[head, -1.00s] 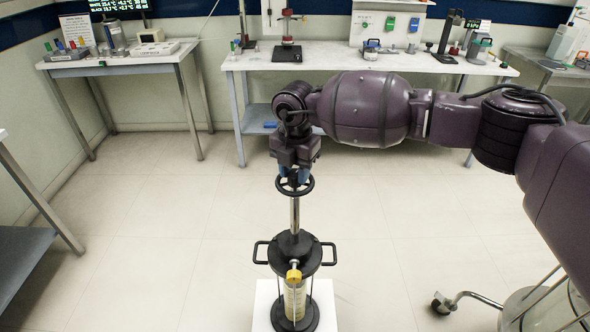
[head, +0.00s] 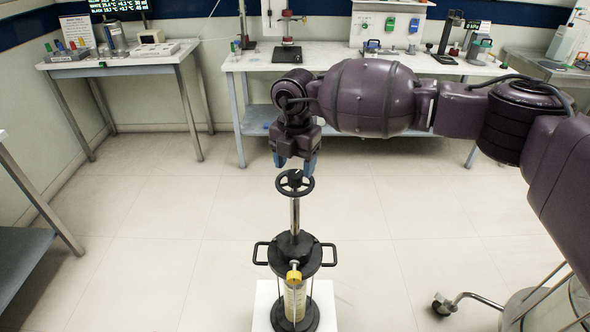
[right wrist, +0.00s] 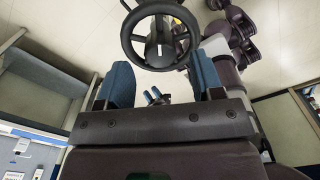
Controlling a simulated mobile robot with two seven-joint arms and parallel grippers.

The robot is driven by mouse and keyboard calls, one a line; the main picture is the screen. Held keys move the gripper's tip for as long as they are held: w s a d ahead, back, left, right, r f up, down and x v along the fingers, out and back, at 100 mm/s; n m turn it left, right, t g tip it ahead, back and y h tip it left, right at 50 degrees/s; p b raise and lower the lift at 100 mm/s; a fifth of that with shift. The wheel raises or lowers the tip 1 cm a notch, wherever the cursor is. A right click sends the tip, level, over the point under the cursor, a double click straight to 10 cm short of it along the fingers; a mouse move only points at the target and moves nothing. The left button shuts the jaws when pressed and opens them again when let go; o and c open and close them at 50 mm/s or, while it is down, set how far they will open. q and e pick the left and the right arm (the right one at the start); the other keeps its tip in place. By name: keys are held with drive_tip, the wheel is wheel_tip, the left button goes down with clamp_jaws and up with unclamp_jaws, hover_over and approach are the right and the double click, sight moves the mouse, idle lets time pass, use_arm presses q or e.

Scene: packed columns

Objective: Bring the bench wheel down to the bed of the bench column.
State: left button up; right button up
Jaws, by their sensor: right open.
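The bench wheel (head: 294,183) is a black spoked handwheel on top of a bright metal rod. The rod rises from the bench column (head: 294,290), which has a black lid with two side handles, a clear tube with yellowish filling and a black foot. The bed inside cannot be made out clearly. My right gripper (head: 295,168) points down just above the wheel, its blue-padded fingers apart and empty. In the right wrist view the wheel (right wrist: 158,38) lies beyond the fingertips, clear of both fingers.
The column stands on a white block (head: 263,300) on the open tiled floor. A long workbench (head: 330,55) with instruments is behind my right arm. Another bench (head: 125,65) is at the back left. A wheeled stand (head: 445,305) is at the lower right.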

sight(295, 173)
wheel_tip(295, 173, up, 8)
drive_tip(key=shift+r+b, duration=0.25)
drive_tip(key=shift+b, duration=0.15)
